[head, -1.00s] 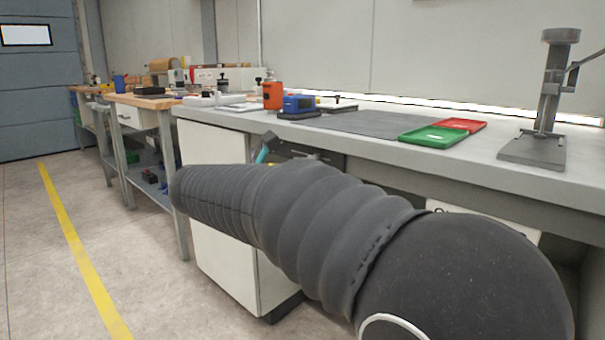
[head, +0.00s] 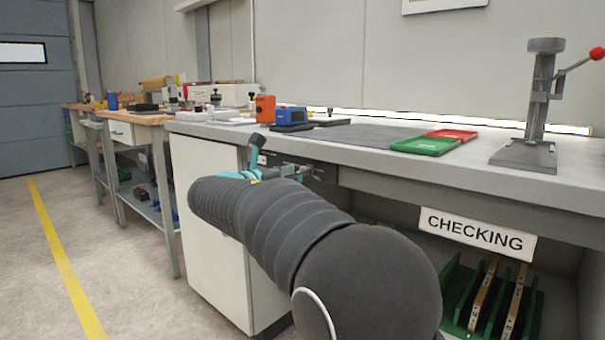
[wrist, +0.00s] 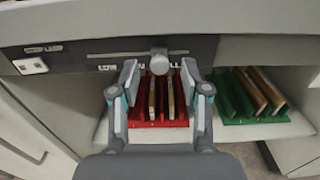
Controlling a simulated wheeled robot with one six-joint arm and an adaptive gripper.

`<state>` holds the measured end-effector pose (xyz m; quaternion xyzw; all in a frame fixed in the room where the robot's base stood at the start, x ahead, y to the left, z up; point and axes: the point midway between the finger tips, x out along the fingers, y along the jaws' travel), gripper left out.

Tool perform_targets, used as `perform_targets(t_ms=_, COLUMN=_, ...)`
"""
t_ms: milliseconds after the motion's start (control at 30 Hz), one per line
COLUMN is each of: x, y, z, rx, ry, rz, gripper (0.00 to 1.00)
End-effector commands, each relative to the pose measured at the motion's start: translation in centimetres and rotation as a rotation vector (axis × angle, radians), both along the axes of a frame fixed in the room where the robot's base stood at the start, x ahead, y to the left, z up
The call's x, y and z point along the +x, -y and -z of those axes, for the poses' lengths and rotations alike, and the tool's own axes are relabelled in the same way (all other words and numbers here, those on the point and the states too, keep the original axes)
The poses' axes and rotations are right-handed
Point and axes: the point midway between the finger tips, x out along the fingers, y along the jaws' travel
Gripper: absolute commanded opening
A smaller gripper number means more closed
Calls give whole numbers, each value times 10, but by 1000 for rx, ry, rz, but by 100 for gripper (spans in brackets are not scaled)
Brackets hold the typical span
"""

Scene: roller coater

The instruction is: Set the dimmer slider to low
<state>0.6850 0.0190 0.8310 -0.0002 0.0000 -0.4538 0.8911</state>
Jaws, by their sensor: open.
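The dimmer slider's round grey knob (wrist: 159,63) shows in the wrist view on a dark panel (wrist: 62,53) under the bench edge. It sits right of the middle of its horizontal slot. The word LOW is printed under the slot's left end, and part of FULL shows right of the knob. My gripper (wrist: 160,80) is open and empty, with one finger on each side of the knob. I cannot tell whether either finger touches it. In the head view, the panel (head: 322,170) is partly hidden by my arm, and the knob cannot be made out.
A white switch (wrist: 30,65) sits on the panel's left. Below are a red rack (wrist: 150,138) and a green rack (wrist: 240,112) holding boards. The bench top (head: 360,150) carries green (head: 425,146) and red trays and a lever press (head: 535,110). A white cabinet (head: 205,165) stands under the left end.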

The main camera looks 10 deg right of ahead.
Motion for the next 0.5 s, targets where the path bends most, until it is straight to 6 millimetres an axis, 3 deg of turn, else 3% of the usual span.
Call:
perform_targets(t_ms=200, x=15, y=21, z=1, rx=-1, ry=-1, rz=1, gripper=46)
perform_targets(t_ms=500, x=19, y=26, z=0, rx=0, ry=0, rz=-1, gripper=46)
